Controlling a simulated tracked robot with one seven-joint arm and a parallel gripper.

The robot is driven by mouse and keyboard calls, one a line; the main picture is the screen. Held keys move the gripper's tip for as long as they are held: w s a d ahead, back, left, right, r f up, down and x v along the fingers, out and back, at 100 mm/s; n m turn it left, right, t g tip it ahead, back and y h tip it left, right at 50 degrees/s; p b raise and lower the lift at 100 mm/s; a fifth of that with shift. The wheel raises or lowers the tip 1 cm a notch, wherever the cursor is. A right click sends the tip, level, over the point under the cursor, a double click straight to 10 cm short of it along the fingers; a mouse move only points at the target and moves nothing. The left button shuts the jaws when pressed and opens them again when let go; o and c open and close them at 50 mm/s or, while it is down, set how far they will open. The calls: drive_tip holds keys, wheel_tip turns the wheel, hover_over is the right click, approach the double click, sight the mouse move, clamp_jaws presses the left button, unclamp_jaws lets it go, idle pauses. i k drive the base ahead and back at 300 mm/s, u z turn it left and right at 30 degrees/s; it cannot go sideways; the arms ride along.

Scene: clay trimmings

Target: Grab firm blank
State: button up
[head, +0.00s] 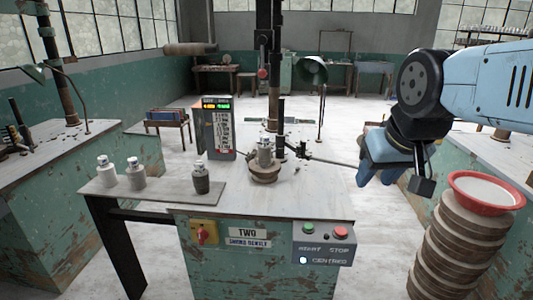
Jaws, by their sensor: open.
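Two pale grey blanks, one at the far left (106,172) and one beside it (135,174), stand upright on the grey side board (165,193) at the left of the bench. A darker grey blank (201,179) stands near the board's right end. Another grey blank (265,154) stands on the round wheel head (265,173) in the middle of the bench. I cannot tell by touch-like firmness; only colour differs, the third being darker. My gripper (382,180) hangs at the right, open and empty, beyond the bench's right edge and well apart from every blank.
A box with lit displays (217,128) stands behind the board. A thin post and rod (281,130) rise beside the wheel head. A control panel (323,243) is on the bench front. A red-rimmed bowl (487,205) tops stacked discs (465,245) at right.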

sight(264, 148)
drive_tip(key=z, duration=0.05)
drive_tip(key=i, duration=0.9)
drive_tip(key=u, duration=0.1)
